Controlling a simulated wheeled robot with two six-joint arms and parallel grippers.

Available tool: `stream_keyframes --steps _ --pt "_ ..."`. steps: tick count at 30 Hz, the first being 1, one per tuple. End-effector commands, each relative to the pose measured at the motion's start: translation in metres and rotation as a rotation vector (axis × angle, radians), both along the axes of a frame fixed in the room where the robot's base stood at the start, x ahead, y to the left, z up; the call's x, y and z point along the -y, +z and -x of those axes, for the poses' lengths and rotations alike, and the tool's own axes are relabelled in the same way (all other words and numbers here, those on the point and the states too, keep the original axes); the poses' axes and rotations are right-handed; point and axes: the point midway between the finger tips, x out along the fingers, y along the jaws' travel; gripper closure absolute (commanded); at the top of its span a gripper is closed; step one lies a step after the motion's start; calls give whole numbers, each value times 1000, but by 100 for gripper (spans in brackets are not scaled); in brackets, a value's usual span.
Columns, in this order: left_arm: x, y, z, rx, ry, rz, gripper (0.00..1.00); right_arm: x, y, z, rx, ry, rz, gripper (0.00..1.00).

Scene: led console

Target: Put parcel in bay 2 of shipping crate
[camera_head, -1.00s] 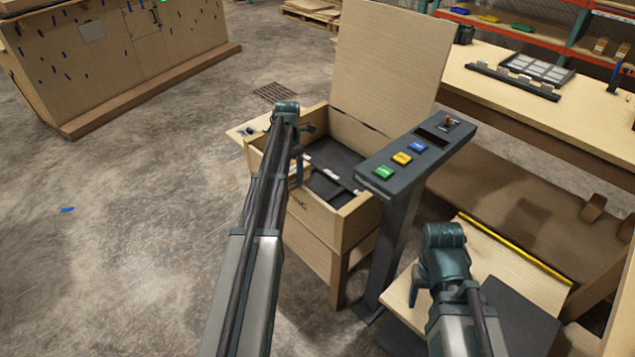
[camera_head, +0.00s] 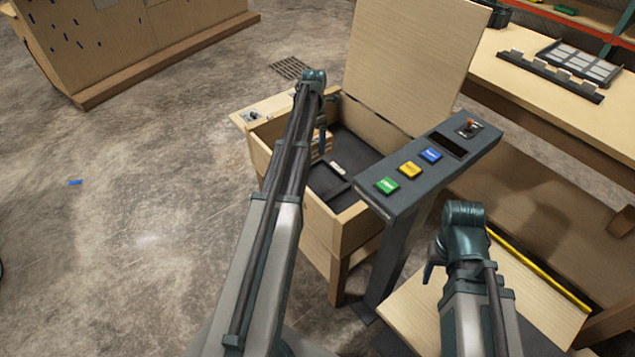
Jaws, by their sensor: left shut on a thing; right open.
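The shipping crate (camera_head: 320,224) is an open wooden box with its lid (camera_head: 412,62) raised at the back. Its interior is dark with low dividers and a small pale label; bay numbers are not readable. My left gripper (camera_head: 321,138) reaches over the crate's left part and is shut on the tan parcel (camera_head: 323,150). The parcel is mostly hidden behind my arm; whether it touches the crate floor cannot be told. My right gripper (camera_head: 430,272) is open, right of the console, apart from the crate.
A grey console (camera_head: 404,198) with green, yellow and blue buttons and a toggle switch stands against the crate's right side. A workbench (camera_head: 515,75) with a slotted rack lies at the right. Open floor lies at the left.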

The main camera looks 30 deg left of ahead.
Motion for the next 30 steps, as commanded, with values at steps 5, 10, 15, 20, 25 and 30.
stream_keyframes --steps 5,10,15,20,25,30 --pt "0 -16 0 0 0 0 100 0 -16 0 0 0 0 42" --pt "0 -29 0 0 0 0 100 0 -29 0 0 0 0 42" --pt "0 -47 0 0 0 0 100 0 -47 0 0 0 0 42" --pt "0 -65 0 0 0 0 100 0 -65 0 0 0 0 42" --pt "0 -69 0 0 0 0 100 0 -69 0 0 0 0 42" --pt "0 -70 0 0 0 0 100 0 -70 0 0 0 0 42"
